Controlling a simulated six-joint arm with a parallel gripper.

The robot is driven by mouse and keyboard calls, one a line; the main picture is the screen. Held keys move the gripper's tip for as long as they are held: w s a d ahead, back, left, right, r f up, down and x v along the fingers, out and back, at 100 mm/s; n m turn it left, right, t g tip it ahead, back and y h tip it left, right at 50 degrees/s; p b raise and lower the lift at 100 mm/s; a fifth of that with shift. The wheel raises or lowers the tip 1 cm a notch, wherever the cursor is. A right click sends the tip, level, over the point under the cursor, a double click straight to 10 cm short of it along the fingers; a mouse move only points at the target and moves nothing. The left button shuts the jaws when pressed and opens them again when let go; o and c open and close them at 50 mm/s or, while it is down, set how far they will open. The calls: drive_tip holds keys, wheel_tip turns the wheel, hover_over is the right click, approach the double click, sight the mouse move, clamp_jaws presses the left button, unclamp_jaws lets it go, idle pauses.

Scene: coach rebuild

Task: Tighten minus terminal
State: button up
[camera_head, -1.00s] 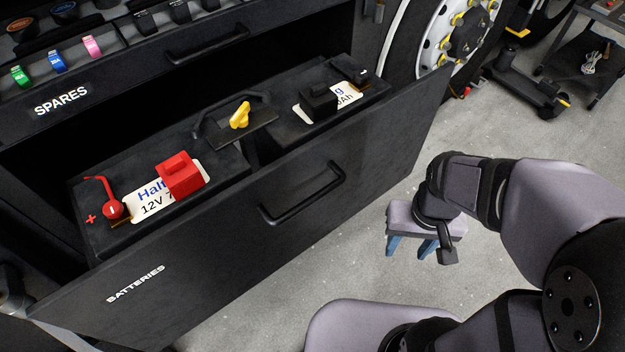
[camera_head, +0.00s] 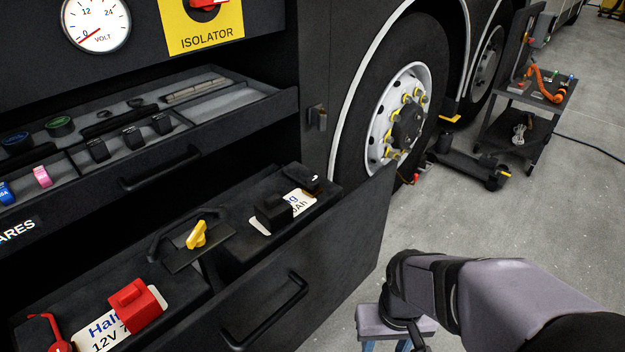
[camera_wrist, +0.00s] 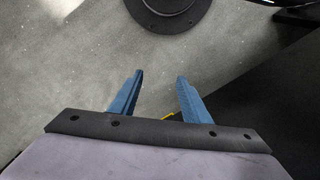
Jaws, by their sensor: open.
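The open battery drawer (camera_head: 340,240) holds two black batteries. A black block (camera_head: 274,212) sits on the right battery beside its white label, and a small dark fitting (camera_head: 308,181) is at that battery's far end. I cannot make out a minus mark. A yellow wing handle (camera_head: 196,235) stands on a dark plate between the batteries. A red block (camera_head: 134,306) and a red terminal (camera_head: 60,345) are on the left battery. My gripper (camera_wrist: 160,78) is open and empty, its blue fingers over the floor, outside the drawer and right of its front.
The spares drawer (camera_head: 190,155) stands open above the batteries. A bus wheel (camera_head: 405,115) is behind the drawer's right end. A trolley (camera_head: 525,115) stands farther right. A round dark base (camera_wrist: 167,12) shows in the wrist view.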

drive_tip(key=w+a+r+n+g+p, duration=0.1)
drive_tip(key=w+a+r+n+p, duration=0.3)
drive_tip(key=r+p, duration=0.45)
drive_tip(key=w+a+r+n+p, duration=0.1)
drive_tip(key=a+r+n+p, duration=0.3)
drive_tip(key=a+r+p, duration=0.4)
drive_tip(key=w+a+r+n+g+p, duration=0.1)
drive_tip(key=w+a+r+n+p, duration=0.25)
drive_tip(key=r+p, duration=0.45)
drive_tip(key=n+t+h+p, duration=0.2)
drive_tip(key=n+t, duration=0.4)
drive_tip(key=n, duration=1.4)
approach(312, 181)
drive_tip(key=shift+p+x, duration=0.65)
drive_tip(key=shift+x, duration=3.2)
drive_tip(key=shift+r, duration=0.1)
drive_tip(key=shift+c, duration=0.6)
drive_tip(key=c, duration=0.9)
